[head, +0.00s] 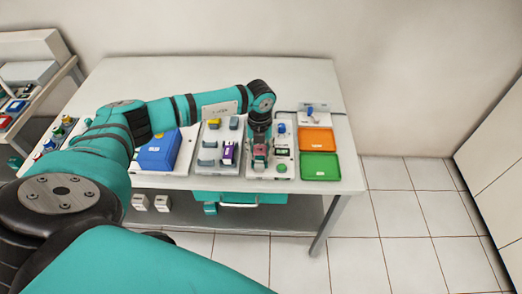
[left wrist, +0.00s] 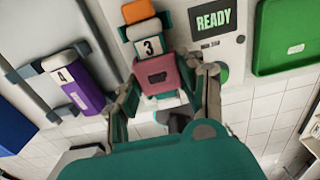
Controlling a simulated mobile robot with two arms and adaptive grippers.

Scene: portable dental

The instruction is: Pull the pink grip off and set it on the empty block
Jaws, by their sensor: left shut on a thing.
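The pink grip (left wrist: 157,74) sits below a white label with a 3 and an orange part (left wrist: 138,12) in the left wrist view. My left gripper (left wrist: 172,76) has its fingers on both sides of the pink grip and is shut on it. In the head view my left gripper (head: 260,146) points down over the white panel, and a bit of the pink grip (head: 260,155) shows at its tips. The pink grip still looks in line with and touching the 3-labelled part. I cannot tell which block is the empty one. My right gripper is out of view.
A purple piece (head: 228,153) labelled 4 stands left of my gripper. A READY display (left wrist: 212,20) and green button (head: 281,168) are to the right. Orange (head: 316,132) and green (head: 320,173) trays lie farther right. A blue box (head: 158,151) stands left.

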